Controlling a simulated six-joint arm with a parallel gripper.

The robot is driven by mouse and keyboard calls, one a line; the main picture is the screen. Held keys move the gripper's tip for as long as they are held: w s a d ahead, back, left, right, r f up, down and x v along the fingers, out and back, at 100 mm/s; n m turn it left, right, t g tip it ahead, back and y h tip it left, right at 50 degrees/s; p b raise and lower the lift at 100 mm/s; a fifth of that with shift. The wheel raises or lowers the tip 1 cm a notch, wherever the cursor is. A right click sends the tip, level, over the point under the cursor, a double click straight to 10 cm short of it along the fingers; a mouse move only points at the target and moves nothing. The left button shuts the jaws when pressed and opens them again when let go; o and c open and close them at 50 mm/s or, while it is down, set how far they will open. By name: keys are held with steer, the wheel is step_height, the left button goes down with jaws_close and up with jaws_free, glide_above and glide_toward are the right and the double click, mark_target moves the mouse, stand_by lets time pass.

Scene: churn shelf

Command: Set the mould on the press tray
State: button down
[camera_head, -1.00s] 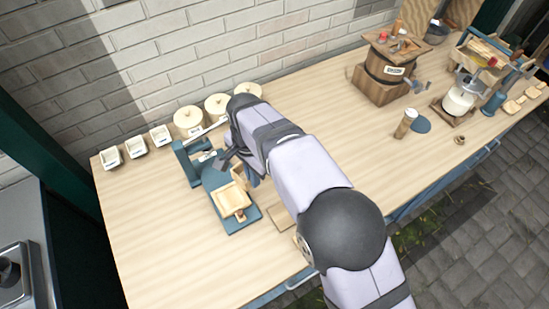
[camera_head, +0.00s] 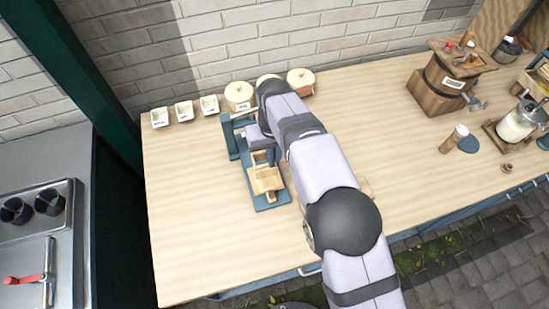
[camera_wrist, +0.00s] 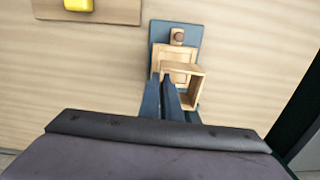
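The press (camera_head: 231,145) is a blue frame on a blue base plate (camera_head: 281,199) at the left of the workbench. A shallow wooden press tray (camera_head: 268,187) sits on this base; it also shows in the wrist view (camera_wrist: 158,54). The mould (camera_wrist: 198,86) is an open wooden box frame, tilted, overlapping the tray's near side in the wrist view. My gripper (camera_wrist: 161,78) has its fingers close together at the mould's left wall and appears to hold it. In the head view my gripper and arm partly hide the mould. Whether the mould touches the tray cannot be told.
Several white dishes (camera_head: 184,111) and lidded crocks (camera_head: 238,96) stand along the wall behind the press. A board with a yellow block (camera_wrist: 78,5) lies beyond the base. Bare bench lies in front and between.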

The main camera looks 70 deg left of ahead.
mark_target(274, 169)
steer(key=shift+n, duration=0.3)
steer(key=shift+f, duration=0.15)
steer(key=shift+f+b, duration=1.45)
steer(key=shift+f, duration=0.7)
steer(key=shift+f, duration=0.75)
stand_by(0.9)
steer(key=shift+r, duration=0.1)
stand_by(0.5)
steer(key=c, duration=1.9)
jaws_free()
steer(key=c, duration=0.4)
steer(key=shift+r, duration=0.1)
